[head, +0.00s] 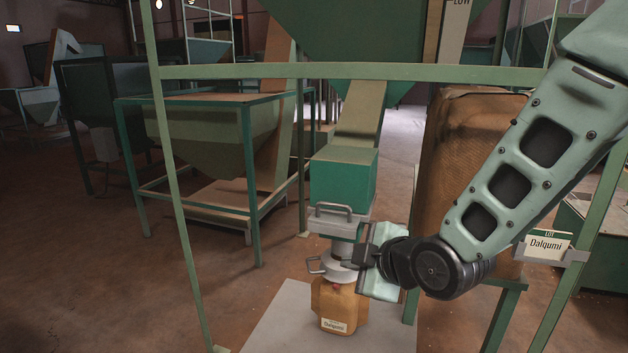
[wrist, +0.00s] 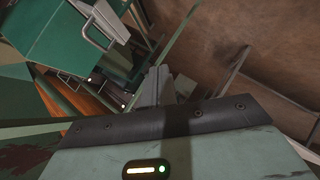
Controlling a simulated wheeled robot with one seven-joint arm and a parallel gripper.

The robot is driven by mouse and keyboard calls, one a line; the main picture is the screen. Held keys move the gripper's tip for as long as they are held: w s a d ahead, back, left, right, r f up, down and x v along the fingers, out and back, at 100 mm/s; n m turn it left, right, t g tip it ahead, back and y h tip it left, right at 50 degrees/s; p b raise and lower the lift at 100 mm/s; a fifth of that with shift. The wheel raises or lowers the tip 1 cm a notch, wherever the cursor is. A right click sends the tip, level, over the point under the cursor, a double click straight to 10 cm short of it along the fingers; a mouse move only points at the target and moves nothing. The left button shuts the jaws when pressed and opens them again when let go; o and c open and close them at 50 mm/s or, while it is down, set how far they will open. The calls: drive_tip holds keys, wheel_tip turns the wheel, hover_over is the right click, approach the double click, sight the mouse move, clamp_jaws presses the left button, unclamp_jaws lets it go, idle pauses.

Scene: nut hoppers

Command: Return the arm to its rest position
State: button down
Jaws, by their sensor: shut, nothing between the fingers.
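My arm (head: 530,160) reaches in from the right side of the head view, bent down at a dark joint. My gripper (head: 362,258) is beside the hopper's spout, partly hidden by the wrist. In the wrist view my gripper's grey fingers (wrist: 157,84) are shut together with nothing between them. I cannot tell whether they touch the spout's handle.
A green hopper outlet box (head: 343,178) with a slide handle (head: 333,209) stands above an orange bag (head: 340,305) labelled Dalqumi. A green frame bar (head: 350,73) crosses above. A large brown sack (head: 465,150) stands behind my arm. Open floor lies left.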

drive_tip(key=s+d+m+g+h, duration=0.2)
drive_tip(key=s+d+m+g, duration=0.1)
drive_tip(key=s, duration=0.9)
drive_tip(key=s+d+m+g+h, duration=0.3)
drive_tip(key=s+m+g, duration=0.3)
drive_tip(key=s, duration=0.7)
drive_tip(key=shift+s+d+r+g, duration=0.2)
drive_tip(key=shift+s+r+g, duration=0.1)
drive_tip(key=shift+g, duration=0.1)
